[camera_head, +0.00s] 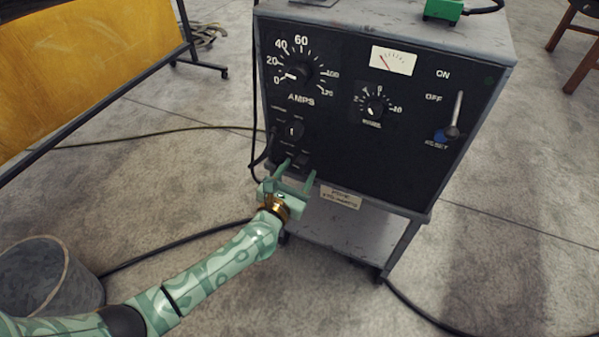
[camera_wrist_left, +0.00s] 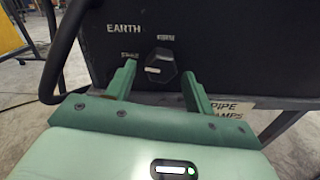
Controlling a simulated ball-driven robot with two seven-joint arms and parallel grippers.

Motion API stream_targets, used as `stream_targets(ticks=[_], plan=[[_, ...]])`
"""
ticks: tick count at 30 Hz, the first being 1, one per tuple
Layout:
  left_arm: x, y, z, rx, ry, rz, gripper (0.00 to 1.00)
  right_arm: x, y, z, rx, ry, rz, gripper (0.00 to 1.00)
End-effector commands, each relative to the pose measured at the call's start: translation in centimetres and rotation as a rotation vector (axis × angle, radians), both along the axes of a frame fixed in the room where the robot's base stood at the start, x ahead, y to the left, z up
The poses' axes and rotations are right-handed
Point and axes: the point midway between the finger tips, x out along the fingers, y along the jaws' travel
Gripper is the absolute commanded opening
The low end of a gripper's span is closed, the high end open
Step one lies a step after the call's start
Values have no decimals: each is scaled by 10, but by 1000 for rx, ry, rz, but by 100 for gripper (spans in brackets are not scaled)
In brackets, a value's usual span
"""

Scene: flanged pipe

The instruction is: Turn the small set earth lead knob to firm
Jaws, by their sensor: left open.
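The earth lead knob (camera_wrist_left: 160,64) is a small black knob with a white pointer mark on the black panel under the word EARTH in the left wrist view. Its pointer mark faces left, towards a small label too blurred to read; another small label sits above it. In the head view the knob (camera_head: 302,160) shows small and dark, low on the left of the panel. My left gripper (camera_head: 298,169) is open in front of it, green fingers pointing at the panel. In the left wrist view the fingers (camera_wrist_left: 158,74) stand either side of the knob, apart from it. My right gripper is out of view.
The grey welding machine (camera_head: 480,42) carries an amps dial (camera_head: 298,72), another dial (camera_head: 374,106), a meter (camera_head: 394,60) and an on/off lever (camera_head: 454,116). A black cable (camera_wrist_left: 58,55) hangs left of the panel. A yellow screen (camera_head: 85,60) and bucket (camera_head: 50,280) stand left.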

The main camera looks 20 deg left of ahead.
Motion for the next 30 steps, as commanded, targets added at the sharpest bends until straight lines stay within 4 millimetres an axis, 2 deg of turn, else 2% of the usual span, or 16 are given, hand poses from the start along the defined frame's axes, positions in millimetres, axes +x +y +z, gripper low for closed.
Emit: stream_targets(ticks=[3, 11, 15, 16, 24, 30], plan=[[6, 0, -1, 0, 1, -1, 53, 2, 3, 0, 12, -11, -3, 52], [7, 0, 1, 1, 0, 0, 53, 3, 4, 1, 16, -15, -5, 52], [7, 0, 1, 1, 0, 0, 14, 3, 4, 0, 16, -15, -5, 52], [7, 0, 1, 1, 0, 0, 8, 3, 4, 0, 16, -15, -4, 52], [7, 0, 1, 16, -1, 0, 9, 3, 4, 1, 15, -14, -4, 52], [7, 0, 2, 89, -3, 0, 9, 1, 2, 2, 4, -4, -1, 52]])
